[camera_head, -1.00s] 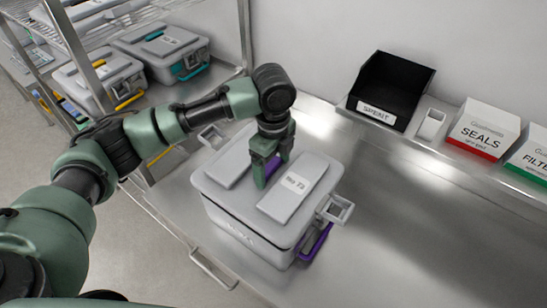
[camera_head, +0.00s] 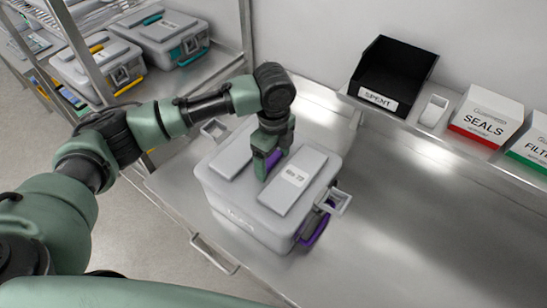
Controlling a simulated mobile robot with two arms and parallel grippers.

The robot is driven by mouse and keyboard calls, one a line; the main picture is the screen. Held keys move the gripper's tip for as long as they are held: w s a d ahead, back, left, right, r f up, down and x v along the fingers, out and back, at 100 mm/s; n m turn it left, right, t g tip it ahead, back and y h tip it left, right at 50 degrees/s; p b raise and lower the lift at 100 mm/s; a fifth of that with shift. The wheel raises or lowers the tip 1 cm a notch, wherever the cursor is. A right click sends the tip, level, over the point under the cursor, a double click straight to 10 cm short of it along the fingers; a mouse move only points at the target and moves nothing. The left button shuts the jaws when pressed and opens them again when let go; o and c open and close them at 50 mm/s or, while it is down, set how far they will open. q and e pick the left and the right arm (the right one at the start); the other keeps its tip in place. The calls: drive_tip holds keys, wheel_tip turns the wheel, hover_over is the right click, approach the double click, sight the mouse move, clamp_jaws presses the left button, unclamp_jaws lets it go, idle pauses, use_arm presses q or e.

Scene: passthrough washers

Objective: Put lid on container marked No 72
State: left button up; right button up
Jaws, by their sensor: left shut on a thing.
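The grey lid (camera_head: 238,187) has two raised pads, a purple grip between them and a white label that seems to read No 72 or 73. It lies over the light grey container (camera_head: 245,230) on the steel table, lined up with it; I see no clear gap between them. My left gripper (camera_head: 268,172) points down at the lid's middle and is shut on the purple grip (camera_head: 274,159), mostly hidden by the fingers. A purple latch (camera_head: 316,229) and a grey bracket handle (camera_head: 338,201) show on the container's right side. My right gripper is out of view.
A black SPENT bin (camera_head: 392,75), a small white cup (camera_head: 434,110), a SEALS box (camera_head: 482,118) and a green-edged box (camera_head: 530,145) stand along the back ledge. Other lidded containers (camera_head: 170,42) sit on the rack at upper left. The table (camera_head: 430,240) is clear to the right.

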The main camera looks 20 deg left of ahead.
use_arm(q)
drive_tip(key=shift+f, duration=1.4)
idle(1.6)
drive_tip(key=o, duration=1.9)
drive_tip(key=shift+o, duration=0.5)
drive_tip(key=shift+s, duration=0.1)
drive_tip(key=shift+f, duration=0.1)
drive_tip(key=shift+r, duration=3.55)
